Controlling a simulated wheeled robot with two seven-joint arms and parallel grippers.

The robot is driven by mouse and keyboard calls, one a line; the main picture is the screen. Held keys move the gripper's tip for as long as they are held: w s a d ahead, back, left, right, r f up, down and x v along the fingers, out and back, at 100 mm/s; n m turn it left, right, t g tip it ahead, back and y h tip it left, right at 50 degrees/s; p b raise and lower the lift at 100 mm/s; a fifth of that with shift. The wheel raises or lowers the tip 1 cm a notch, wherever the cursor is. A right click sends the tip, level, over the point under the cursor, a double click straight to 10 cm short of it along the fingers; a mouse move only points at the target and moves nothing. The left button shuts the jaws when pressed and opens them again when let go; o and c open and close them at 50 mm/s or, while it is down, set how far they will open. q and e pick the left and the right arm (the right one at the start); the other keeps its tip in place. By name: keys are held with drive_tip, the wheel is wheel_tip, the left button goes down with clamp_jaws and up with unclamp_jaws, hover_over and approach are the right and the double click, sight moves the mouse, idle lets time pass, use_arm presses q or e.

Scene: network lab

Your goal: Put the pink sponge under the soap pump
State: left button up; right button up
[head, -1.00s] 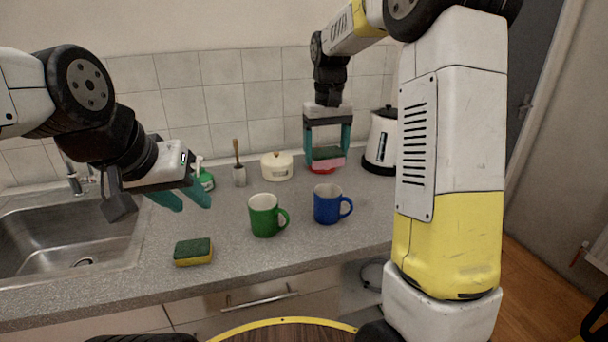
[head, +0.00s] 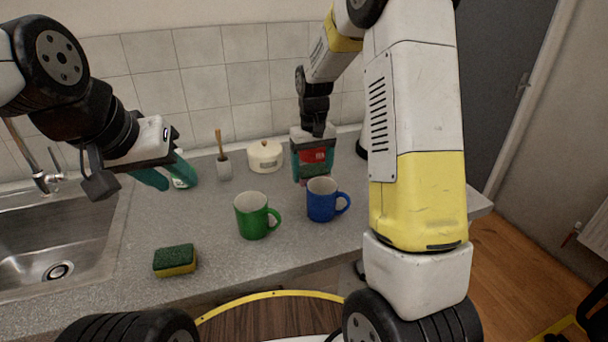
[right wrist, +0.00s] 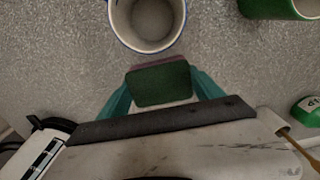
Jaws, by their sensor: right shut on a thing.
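The pink sponge with a dark green top shows in the right wrist view (right wrist: 160,84) and in the head view (head: 312,171). My right gripper (head: 311,172) is shut on it, behind the blue mug. Its height above the counter is hard to tell. The soap pump (head: 181,183), a green bottle, stands at the back left, partly hidden by my left gripper; a green bottle also shows at the right edge of the right wrist view (right wrist: 306,108). My left gripper (head: 168,182) is open and empty, in front of the soap pump.
A blue mug (head: 322,205) and a green mug (head: 251,218) stand mid-counter. A yellow-green sponge (head: 174,261) lies at front left. A cream pot (head: 265,158) and a brush in a holder (head: 224,168) stand behind. A red item (head: 313,155) shows between my right fingers. The sink (head: 60,240) is left.

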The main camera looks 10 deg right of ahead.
drive_tip(key=shift+f, duration=2.7)
drive_tip(key=shift+f, duration=0.15)
drive_tip(key=o, duration=1.3)
